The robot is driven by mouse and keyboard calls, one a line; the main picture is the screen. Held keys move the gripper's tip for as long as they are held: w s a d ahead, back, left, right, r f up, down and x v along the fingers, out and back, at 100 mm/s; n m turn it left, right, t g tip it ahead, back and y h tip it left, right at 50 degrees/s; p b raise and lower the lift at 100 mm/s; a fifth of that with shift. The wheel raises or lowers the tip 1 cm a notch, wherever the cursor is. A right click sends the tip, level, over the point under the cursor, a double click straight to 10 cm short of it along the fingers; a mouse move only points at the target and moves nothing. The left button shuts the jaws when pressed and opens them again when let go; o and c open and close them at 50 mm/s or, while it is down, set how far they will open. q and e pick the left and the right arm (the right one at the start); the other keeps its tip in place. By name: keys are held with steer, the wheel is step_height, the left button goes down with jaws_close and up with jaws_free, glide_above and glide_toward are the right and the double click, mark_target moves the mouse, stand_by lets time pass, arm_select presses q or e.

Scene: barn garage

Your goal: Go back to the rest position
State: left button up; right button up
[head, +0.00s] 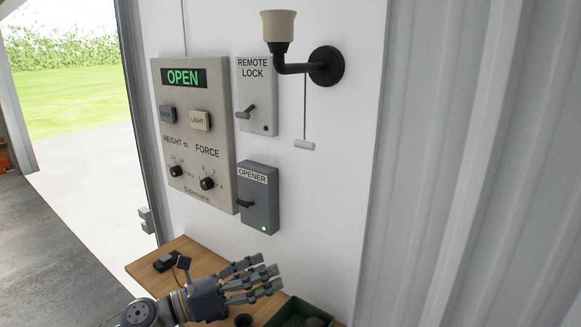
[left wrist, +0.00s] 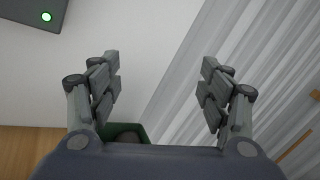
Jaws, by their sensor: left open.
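My left gripper (head: 258,279) is low in the head view, in front of the wall and over the wooden shelf. Its fingers point right and it holds nothing. In the left wrist view its two finger sets (left wrist: 160,88) stand wide apart with only wall between them. The right gripper is in neither view.
The wall carries a control panel (head: 194,140) reading OPEN, a remote lock box (head: 257,95), an opener box (head: 259,198) with a green light, and a lamp holder (head: 278,27) with a pull cord. The wooden shelf (head: 146,266) bears a green bin (head: 283,312).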

arm_select(q)
steer(key=a+n+t+y, duration=0.8)
steer(key=n+t+y, duration=0.2)
steer(key=n, duration=1)
steer(key=s+a+f+n+g+y, duration=0.3)
steer(key=s+a+f+n+y, duration=0.1)
steer(key=f+n, duration=0.35)
steer(key=s+a+f+n+g+y, duration=0.2)
steer(key=s+a+f+n+y, duration=0.25)
steer(key=f+n, duration=0.3)
steer(key=s+d+f+n+g+h, duration=0.1)
steer(key=s+f+n+g, duration=0.35)
steer(key=s, duration=0.75)
steer(key=s+d+f+n+g+h, duration=0.1)
steer(key=s+f+n+g, duration=0.1)
steer(key=s+f+g, duration=0.75)
steer(key=s+f+t, duration=0.1)
steer(key=s+f, duration=0.1)
steer(key=f, duration=1)
steer(key=s+f+t, duration=0.1)
steer(key=s+f, duration=0.1)
steer(key=f, duration=0.9)
steer(key=s+a+f+g+b, duration=0.1)
steer(key=s+a+f, duration=0.2)
steer(key=s+f, duration=1.4)
steer(key=shift+f, duration=0.55)
